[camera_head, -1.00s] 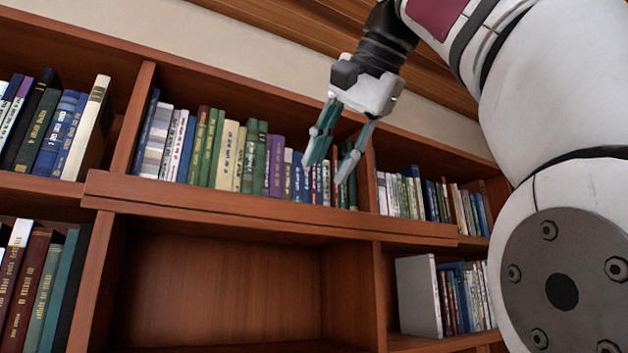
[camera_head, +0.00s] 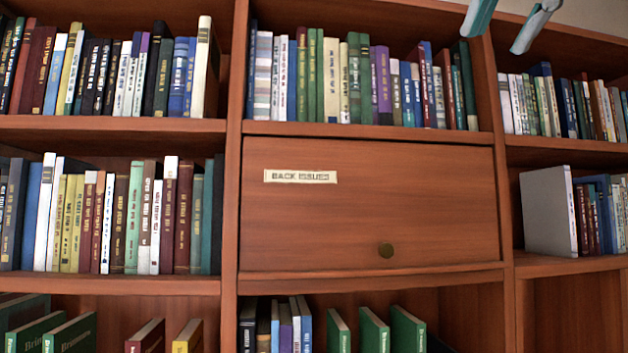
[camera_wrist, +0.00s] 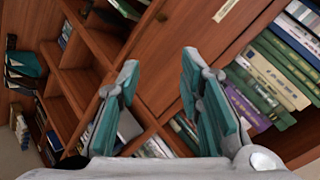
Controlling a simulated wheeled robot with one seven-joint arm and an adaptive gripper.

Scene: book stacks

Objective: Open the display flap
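The display flap (camera_head: 340,225) is a brown wooden panel marked "BACK ISSUES" on a pale label (camera_head: 300,177). It lies flush over the middle compartment, shut. A round brass knob (camera_head: 386,250) sits near its lower edge, right of centre. My gripper (camera_head: 507,22) shows only as two teal and grey fingertips at the top right, above and right of the flap, clear of it. In the wrist view my gripper (camera_wrist: 160,62) is open with nothing between its fingers. The flap (camera_wrist: 190,35) and part of its label (camera_wrist: 226,8) show beyond them.
Books (camera_head: 330,80) fill the shelf above the flap, and more books (camera_head: 120,215) stand to its left. A grey box-like volume (camera_head: 548,212) stands to the right. Green books (camera_head: 375,328) stand below. Nothing visible stands before the flap.

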